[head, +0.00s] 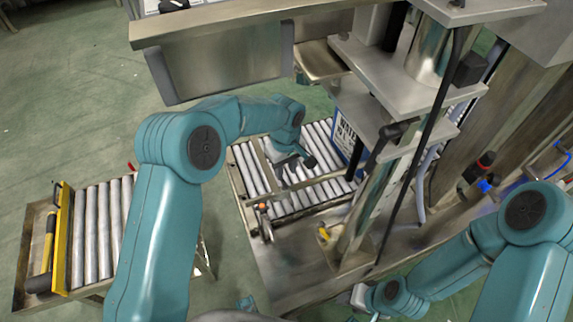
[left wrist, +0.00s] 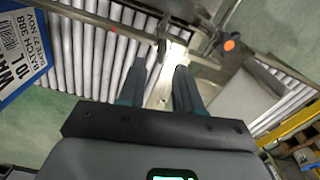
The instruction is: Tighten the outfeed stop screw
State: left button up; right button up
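An orange-tipped dark knob (head: 262,207) sits on the near side rail of the roller conveyor (head: 240,170); it also shows in the left wrist view (left wrist: 229,45). I cannot tell whether this knob is the stop screw. My left gripper (head: 293,162) is over the conveyor, above and to the right of the knob. In the left wrist view, its two fingers (left wrist: 163,88) are apart, with a metal bar (left wrist: 165,78) showing between them and nothing held. My right gripper (head: 362,298) is low in the head view, right of centre, partly hidden; its fingers are unclear.
A blue-and-white labelled container (head: 346,140) stands at the conveyor's far right. A metal machine column (head: 375,205) rises right of it. A second roller conveyor with a yellow frame (head: 64,235) is at left. Green floor (head: 60,110) is open at upper left.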

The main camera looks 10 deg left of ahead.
aim_at(285, 183)
pick_arm(q)
jog(key=shift+s, duration=0.2)
jog(key=shift+f+b, duration=2)
jog(key=shift+f, duration=1.35)
